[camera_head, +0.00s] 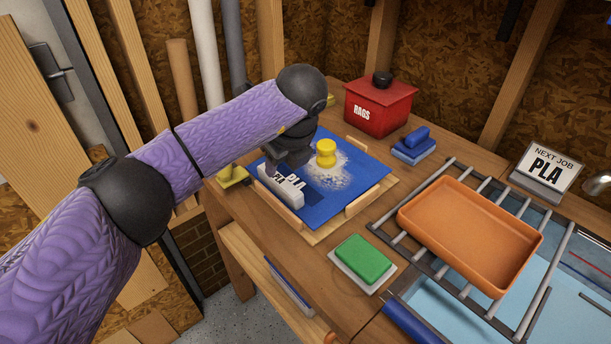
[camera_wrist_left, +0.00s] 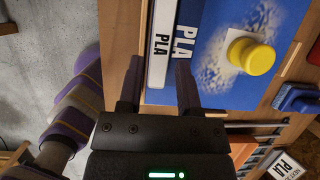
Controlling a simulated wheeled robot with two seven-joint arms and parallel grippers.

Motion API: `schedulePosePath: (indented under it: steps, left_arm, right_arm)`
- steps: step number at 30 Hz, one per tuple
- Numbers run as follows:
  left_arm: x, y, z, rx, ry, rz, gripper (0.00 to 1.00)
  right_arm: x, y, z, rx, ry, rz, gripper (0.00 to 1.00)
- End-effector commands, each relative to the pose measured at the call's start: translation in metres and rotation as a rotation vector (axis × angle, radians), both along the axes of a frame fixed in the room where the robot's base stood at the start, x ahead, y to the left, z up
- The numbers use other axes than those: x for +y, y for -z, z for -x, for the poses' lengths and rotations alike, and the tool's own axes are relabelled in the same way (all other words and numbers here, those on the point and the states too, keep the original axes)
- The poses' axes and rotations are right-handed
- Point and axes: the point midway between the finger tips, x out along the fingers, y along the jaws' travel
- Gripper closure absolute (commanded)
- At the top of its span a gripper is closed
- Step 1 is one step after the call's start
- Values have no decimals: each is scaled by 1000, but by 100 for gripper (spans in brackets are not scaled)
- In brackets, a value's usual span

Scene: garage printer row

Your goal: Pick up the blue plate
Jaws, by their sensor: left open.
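The blue plate (camera_head: 330,203) lies on a wooden frame (camera_head: 349,210) on the bench. A white tab marked PLA (camera_head: 283,187) stands along its left edge; it also shows in the left wrist view (camera_wrist_left: 160,45). A yellow knob-shaped thing (camera_head: 326,152) sits on a whitish, powdery patch of the plate. My left gripper (camera_head: 285,166) is open at the tab and hides part of the plate's edge. In the left wrist view, its fingers (camera_wrist_left: 158,90) are either side of the tab's near end; I cannot tell whether they touch it. My right gripper is out of view.
A green block (camera_head: 363,257) on a pale base is in front of the plate. An orange tray (camera_head: 470,232) rests on a metal rack at the right. A red RAGS box (camera_head: 379,106) and a blue block (camera_head: 413,145) stand behind. A yellow item (camera_head: 232,175) is at the left.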

Motion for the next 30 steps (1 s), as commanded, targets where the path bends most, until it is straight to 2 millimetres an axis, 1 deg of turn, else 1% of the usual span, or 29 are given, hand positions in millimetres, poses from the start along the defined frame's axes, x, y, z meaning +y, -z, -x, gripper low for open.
schedulePosePath:
  steps: [1,3,6,9,15,20,21,22,30]
  left_arm:
    - [2,17,-3,6,0,0,56]
    - [5,33,-8,5,0,1,56]
    - [8,49,-14,5,0,2,56]
    - [10,55,-17,3,3,3,56]
    - [10,54,-17,2,5,4,56]
    - [10,54,-17,2,5,4,90]
    - [10,54,-17,2,5,4,98]
    - [10,53,-17,2,5,4,100]
    - [10,53,-17,0,6,5,100]
  right_arm:
    - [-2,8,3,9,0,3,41]
    - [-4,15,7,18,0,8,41]
    - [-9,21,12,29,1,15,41]
    - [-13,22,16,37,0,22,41]
    - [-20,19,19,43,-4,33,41]
    - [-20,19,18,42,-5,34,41]
    - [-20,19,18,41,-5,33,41]
    - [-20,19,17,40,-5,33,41]
    - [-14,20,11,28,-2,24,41]
